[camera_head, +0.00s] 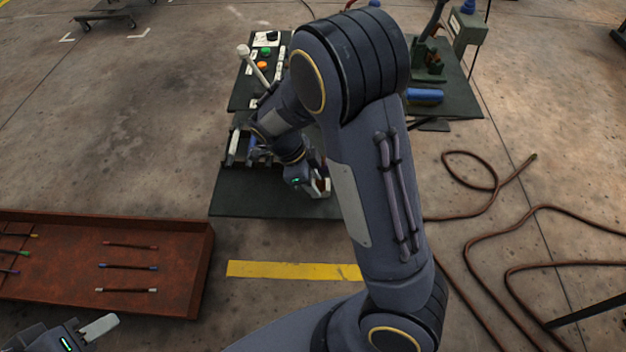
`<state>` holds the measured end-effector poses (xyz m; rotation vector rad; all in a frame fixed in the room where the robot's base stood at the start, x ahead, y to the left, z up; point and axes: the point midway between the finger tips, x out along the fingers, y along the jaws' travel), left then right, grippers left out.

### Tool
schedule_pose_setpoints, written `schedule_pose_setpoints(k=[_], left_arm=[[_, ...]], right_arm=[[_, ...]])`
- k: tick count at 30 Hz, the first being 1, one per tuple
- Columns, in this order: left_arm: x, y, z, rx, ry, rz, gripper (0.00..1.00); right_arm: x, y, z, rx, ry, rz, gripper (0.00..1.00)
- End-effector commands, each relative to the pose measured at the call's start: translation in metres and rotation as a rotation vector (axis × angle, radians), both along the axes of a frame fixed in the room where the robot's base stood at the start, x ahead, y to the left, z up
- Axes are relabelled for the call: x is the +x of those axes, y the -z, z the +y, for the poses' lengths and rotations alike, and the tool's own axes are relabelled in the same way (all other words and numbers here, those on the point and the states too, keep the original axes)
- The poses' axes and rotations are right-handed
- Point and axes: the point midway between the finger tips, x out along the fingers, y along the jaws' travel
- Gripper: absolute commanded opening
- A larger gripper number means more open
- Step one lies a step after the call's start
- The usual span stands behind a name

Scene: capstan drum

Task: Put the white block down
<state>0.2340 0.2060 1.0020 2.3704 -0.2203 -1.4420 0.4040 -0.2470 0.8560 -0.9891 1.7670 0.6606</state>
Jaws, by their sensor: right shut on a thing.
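My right gripper (316,186) is low over the front right part of the dark green table (250,204). It is shut on a small whitish block (324,186), partly hidden by the gripper and my forearm. I cannot tell whether the block touches the table. My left gripper (98,328) is at the bottom left, beside the rust-red tray, with a pale finger showing. Its opening cannot be made out.
A dark rack with white and blue pieces (236,146) stands behind my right gripper. Behind it is a control panel with buttons (264,66) and a white-knobbed lever (244,52). The rust-red tray (205,262) holds several thin rods. Brown hoses (480,235) lie on the right floor.

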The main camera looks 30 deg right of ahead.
Motion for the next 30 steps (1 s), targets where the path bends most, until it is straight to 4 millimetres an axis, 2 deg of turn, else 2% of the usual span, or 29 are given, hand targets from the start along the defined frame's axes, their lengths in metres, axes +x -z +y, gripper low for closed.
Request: schedule_pose_setpoints(k=[7, 8, 12, 23, 26, 30], left_arm=[[0.0, 0.004, 0.0, 0.0, 0.0, 0.0, 0.36], [0.0, 0.002, 0.0, 0.0, 0.0, 0.0, 0.36], [0.0, 0.002, 0.0, 0.0, 0.0, 0.0, 0.36], [0.0, -0.001, 0.0, 0.0, 0.0, 0.0, 0.36], [0.0, 0.0, 0.0, 0.0, 0.0, 0.0, 0.36], [0.0, 0.0, 0.0, 0.0, 0.0, 0.0, 0.36]], right_arm=[[0.0, 0.004, 0.0, 0.0, 0.0, 0.0, 0.01], [0.0, 0.002, 0.0, 0.0, 0.0, 0.0, 0.36], [0.0, 0.002, 0.0, 0.0, 0.0, 0.0, 0.54], [0.001, -0.004, 0.001, 0.0, 0.0, -0.001, 0.54], [0.004, -0.015, 0.005, 0.001, -0.002, -0.005, 0.54], [0.01, -0.042, 0.015, 0.002, -0.003, -0.006, 0.54]])
